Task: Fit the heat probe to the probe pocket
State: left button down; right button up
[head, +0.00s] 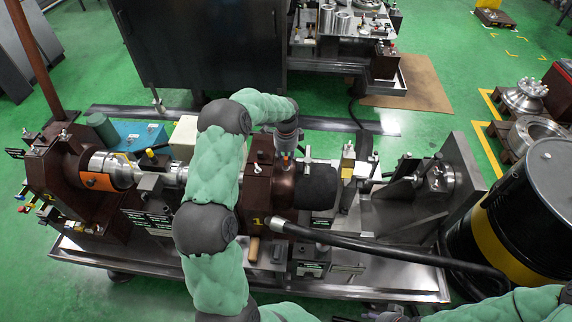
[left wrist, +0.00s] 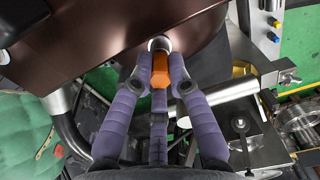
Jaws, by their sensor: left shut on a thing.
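The orange heat probe (left wrist: 160,72) is held between the purple-grey fingers of my left gripper (left wrist: 158,84) in the left wrist view. Its front end is at a pale metal ring (left wrist: 159,43) on the brown housing, which looks like the probe pocket. I cannot tell how far the probe is inside the ring. In the head view my left gripper (head: 287,142) is at the back of the brown housing (head: 258,185), pointing down. A small orange bit of the probe (head: 285,155) shows there. My right gripper does not show; only part of my right arm is at the lower right.
A dark cylinder (head: 316,187) adjoins the housing, and a black hose (head: 390,243) runs right from its front. A steel angle bracket (head: 462,170) stands on the right of the bench. A black and yellow drum (head: 525,215) stands beyond it. A blue box (head: 135,135) is at back left.

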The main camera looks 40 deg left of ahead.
aim_at(286, 158)
pick_arm(q)
jog(key=shift+f, duration=0.1)
dwell(0.4)
jog(key=c, duration=1.1)
grip_release()
notch_tip(286, 158, up, 12)
